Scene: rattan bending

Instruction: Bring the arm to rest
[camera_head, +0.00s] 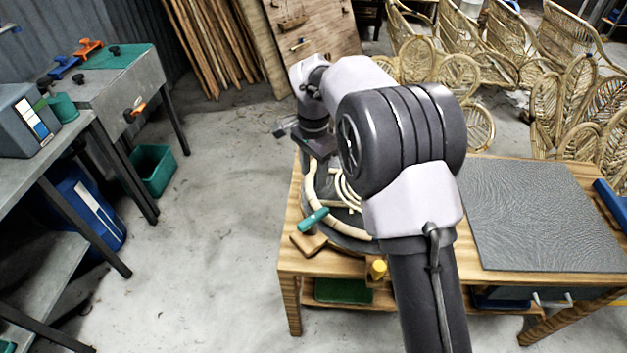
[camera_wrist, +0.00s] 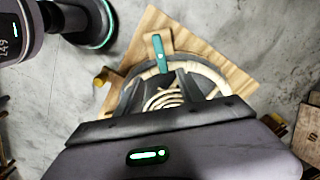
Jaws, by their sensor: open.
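My arm reaches forward over the wooden workbench (camera_head: 490,164). My gripper (camera_head: 318,158) is at the bench's far left corner, by a round dark bending form (camera_head: 350,240). Its fingers are partly hidden by my own arm. In the wrist view, my gripper's dark body fills the lower part, and the form (camera_wrist: 185,83) with pale curved rattan (camera_wrist: 212,73) lies beyond it. My gripper is open, and I see no rattan lifted. A teal-handled clamp (camera_head: 312,218) lies across the form's near left rim.
A grey textured mat (camera_head: 540,215) covers the bench's right side. A small yellow object (camera_head: 377,269) is at its front edge. Rattan chairs (camera_head: 560,50) stand behind. Grey tables (camera_head: 115,95) and a green bin (camera_head: 153,168) are left. The floor between is clear.

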